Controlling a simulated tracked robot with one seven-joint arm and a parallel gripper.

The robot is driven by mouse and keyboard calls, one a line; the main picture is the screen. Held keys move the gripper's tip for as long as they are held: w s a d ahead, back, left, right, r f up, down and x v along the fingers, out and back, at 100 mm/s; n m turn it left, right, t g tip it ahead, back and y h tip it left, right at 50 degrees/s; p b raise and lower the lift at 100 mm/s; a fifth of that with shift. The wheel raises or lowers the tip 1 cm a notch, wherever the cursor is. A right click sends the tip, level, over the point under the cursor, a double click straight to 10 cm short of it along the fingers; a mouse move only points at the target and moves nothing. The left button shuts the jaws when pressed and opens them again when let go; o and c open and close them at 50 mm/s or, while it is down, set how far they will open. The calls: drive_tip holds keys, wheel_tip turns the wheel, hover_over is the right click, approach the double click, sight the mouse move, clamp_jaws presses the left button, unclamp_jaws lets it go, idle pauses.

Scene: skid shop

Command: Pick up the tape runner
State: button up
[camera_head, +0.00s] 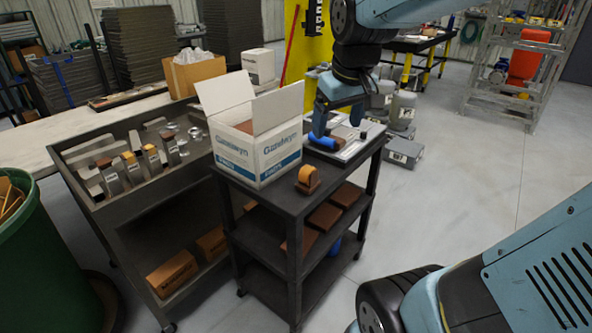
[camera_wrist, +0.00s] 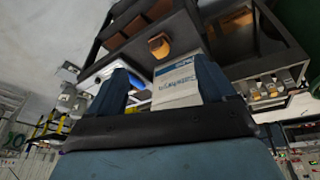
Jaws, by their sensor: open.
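A small brown and orange thing (camera_head: 308,178), probably the tape runner, stands on the dark cart top in front of the white box. In the wrist view it (camera_wrist: 158,45) shows beyond the fingertips, near the cart's edge. My gripper (camera_head: 338,112) is open and empty above the tray at the cart's right end, behind and to the right of this thing. In the wrist view my two blue fingers (camera_wrist: 163,88) are spread wide, with the box between them in the picture. A blue thing (camera_head: 322,141) lies at the tray, partly hidden by a finger.
The open white box (camera_head: 262,150) stands left of my gripper, flaps up. The silver tray (camera_head: 347,151) holds small parts. Brown blocks (camera_head: 325,215) lie on the shelf below. A tilted bin cart (camera_head: 125,192) stands left, a green barrel (camera_head: 40,255) farther left.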

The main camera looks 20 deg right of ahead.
drive_tip(key=w+f+n+g, duration=0.2)
drive_tip(key=w+f, duration=0.3)
drive_tip(key=w, duration=0.5)
drive_tip(key=n+g, duration=0.2)
drive_tip(key=n, duration=0.1)
approach(308, 168)
drive_tip(key=f, duration=0.8)
drive_tip(key=shift+s+d, duration=0.1)
drive_tip(key=shift+s, duration=0.25)
drive_tip(key=f, duration=0.5)
drive_tip(key=shift+w, duration=0.25)
drive_tip(key=shift+r, duration=0.1)
